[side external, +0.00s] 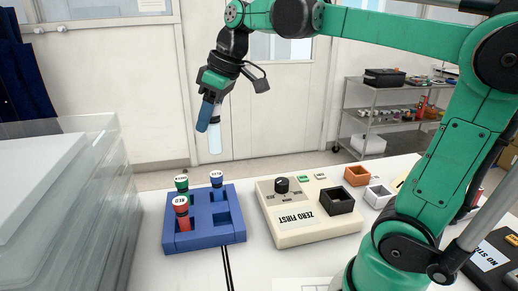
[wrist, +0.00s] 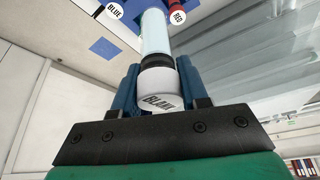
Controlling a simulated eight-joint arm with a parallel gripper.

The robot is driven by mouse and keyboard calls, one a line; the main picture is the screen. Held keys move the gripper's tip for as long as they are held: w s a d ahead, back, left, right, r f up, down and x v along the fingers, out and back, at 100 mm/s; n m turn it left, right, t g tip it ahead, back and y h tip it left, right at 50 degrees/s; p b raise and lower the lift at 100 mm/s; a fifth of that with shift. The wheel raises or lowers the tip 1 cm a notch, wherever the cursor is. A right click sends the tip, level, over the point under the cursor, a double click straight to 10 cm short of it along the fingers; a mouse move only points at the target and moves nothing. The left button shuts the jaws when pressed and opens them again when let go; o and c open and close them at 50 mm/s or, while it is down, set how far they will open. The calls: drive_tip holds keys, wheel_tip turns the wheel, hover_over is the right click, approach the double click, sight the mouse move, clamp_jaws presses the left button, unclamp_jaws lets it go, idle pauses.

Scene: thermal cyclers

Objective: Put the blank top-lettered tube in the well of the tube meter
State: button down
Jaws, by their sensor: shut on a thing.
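My gripper (side external: 209,112) is shut on the blank tube (side external: 215,140), holding it high in the air, above and behind the blue rack. The tube is pale and clear and hangs nearly upright. In the wrist view, the white cap lettered BLANK (wrist: 159,88) sits between the blue fingers, and the clear body (wrist: 154,32) extends away from them. The tube meter (side external: 290,228) is a beige box labelled ZERO FIRST, with a black knob (side external: 281,185). A black square open-topped well (side external: 337,201) stands on its right part. The inside of the well is dark.
Orange (side external: 357,175) and white (side external: 378,196) open boxes stand right of the meter. Clear panels (side external: 95,220) stand at left. Air around the tube is free.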

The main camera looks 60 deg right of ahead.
drive_tip(key=s+d+r+m+g+h, duration=0.1)
drive_tip(key=s+d+r+m+h, duration=0.1)
drive_tip(key=s+d+m, duration=0.7)
drive_tip(key=s+d+r+m+h, duration=0.2)
drive_tip(key=s+d+m+h, duration=0.15)
drive_tip(key=s+d, duration=0.6)
drive_tip(key=shift+m+y, duration=0.45)
drive_tip(key=f, duration=0.6)
drive_tip(key=s+a+f, duration=0.1)
drive_tip(key=f, duration=0.6)
drive_tip(key=a+f, duration=0.1)
drive_tip(key=f, duration=0.5)
drive_tip(key=shift+s+f, duration=0.3)
drive_tip(key=shift+s, duration=0.1)
drive_tip(key=shift+f, duration=0.1)
drive_tip(key=shift+c, duration=2.3)
unclamp_jaws()
